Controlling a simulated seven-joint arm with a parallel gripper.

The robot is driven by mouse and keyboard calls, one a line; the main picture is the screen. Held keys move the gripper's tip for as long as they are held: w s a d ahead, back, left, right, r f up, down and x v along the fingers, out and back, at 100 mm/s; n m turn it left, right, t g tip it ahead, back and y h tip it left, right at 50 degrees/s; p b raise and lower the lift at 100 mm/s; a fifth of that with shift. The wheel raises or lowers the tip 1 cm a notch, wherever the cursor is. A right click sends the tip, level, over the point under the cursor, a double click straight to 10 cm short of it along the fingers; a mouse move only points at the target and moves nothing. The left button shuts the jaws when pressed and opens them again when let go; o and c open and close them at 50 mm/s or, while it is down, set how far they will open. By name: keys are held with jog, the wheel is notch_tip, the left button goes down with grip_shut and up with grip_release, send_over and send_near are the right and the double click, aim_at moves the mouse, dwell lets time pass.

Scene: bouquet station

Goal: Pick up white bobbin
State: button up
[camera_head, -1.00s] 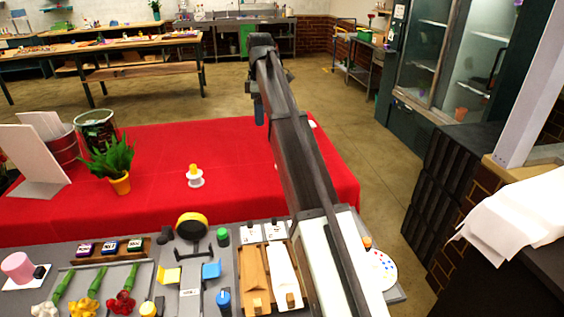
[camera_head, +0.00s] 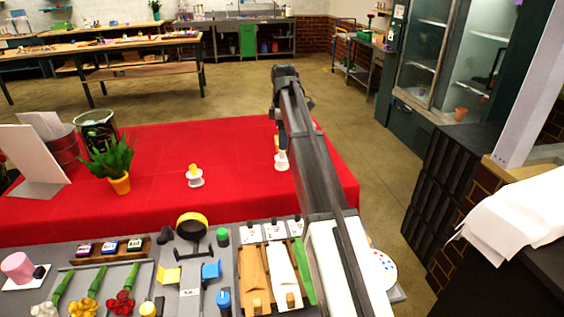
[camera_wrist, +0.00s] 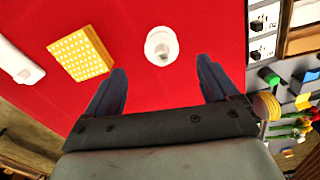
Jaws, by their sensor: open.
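The white bobbin (camera_head: 281,160) stands on the red cloth, just left of my arm in the head view, with its right side partly covered. In the wrist view it is seen from above as a round white bobbin (camera_wrist: 161,45) with a small grey centre. It lies beyond the fingertips, roughly in line with the gap between them. My gripper (camera_wrist: 161,78) is open and empty. In the head view my gripper (camera_head: 276,114) is at the far end of the arm, above the cloth, its fingers hard to make out.
A yellow-topped white spool (camera_head: 195,176) and a potted plant (camera_head: 119,184) stand left on the cloth. A yellow perforated block (camera_wrist: 80,53) and a white object (camera_wrist: 18,62) lie beside the bobbin in the wrist view.

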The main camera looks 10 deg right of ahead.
aim_at(282, 159)
notch_tip(282, 159, down, 10)
jog(key=shift+s+a+r, duration=0.1)
jog(key=shift+a+r, duration=0.05)
jog(key=c, duration=1.1)
jog(key=shift+o, duration=0.2)
jog(key=shift+r, duration=0.1)
